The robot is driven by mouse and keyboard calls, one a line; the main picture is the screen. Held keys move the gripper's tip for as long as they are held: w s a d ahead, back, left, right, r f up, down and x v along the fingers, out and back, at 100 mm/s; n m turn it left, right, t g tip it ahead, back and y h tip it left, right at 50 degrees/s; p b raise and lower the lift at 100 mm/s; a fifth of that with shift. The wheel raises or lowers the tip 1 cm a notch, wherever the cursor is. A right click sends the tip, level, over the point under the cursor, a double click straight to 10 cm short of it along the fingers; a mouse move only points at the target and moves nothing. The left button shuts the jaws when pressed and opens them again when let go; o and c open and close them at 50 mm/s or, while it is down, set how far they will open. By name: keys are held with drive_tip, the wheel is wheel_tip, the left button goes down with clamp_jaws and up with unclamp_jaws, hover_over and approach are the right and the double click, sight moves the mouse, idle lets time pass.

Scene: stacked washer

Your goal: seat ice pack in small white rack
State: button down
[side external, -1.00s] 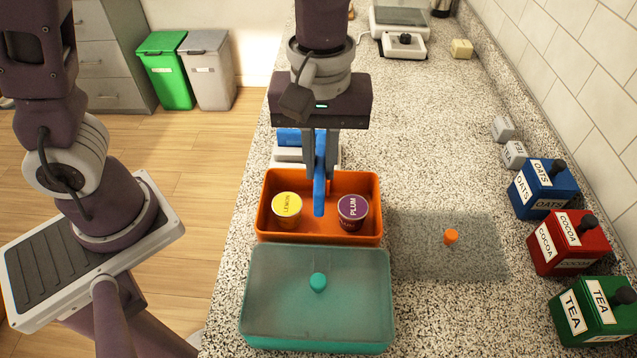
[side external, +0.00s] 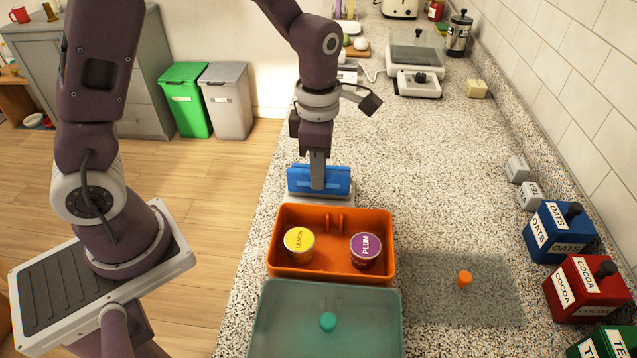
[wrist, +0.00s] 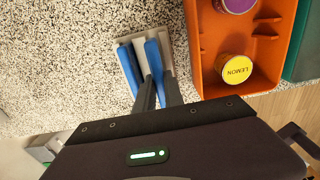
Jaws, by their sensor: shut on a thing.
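My gripper (side external: 317,178) is shut on a blue ice pack (side external: 337,184), which stands on edge at the small white rack (side external: 343,197) behind the orange bin. In the wrist view my gripper (wrist: 157,92) has its fingers on this ice pack (wrist: 153,60), the one nearer the bin. A second blue ice pack (wrist: 127,70) stands in the rack's other side, roughly parallel and with a gap between them. The white rack (wrist: 168,60) shows around the held pack. The pack's lower edge is hidden, so I cannot tell whether it touches the rack's base.
The orange bin (side external: 388,250) holds a lemon cup (side external: 299,241) and a plum cup (side external: 365,250), close in front of the rack. A teal lidded box (side external: 270,320) stands nearer. Canisters line the right wall. The counter right of the rack is clear.

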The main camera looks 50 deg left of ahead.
drive_tip(key=shift+f, duration=1.2)
drive_tip(key=c, duration=1.4)
unclamp_jaws()
drive_tip(key=shift+f, duration=0.1)
drive_tip(key=shift+c, duration=0.2)
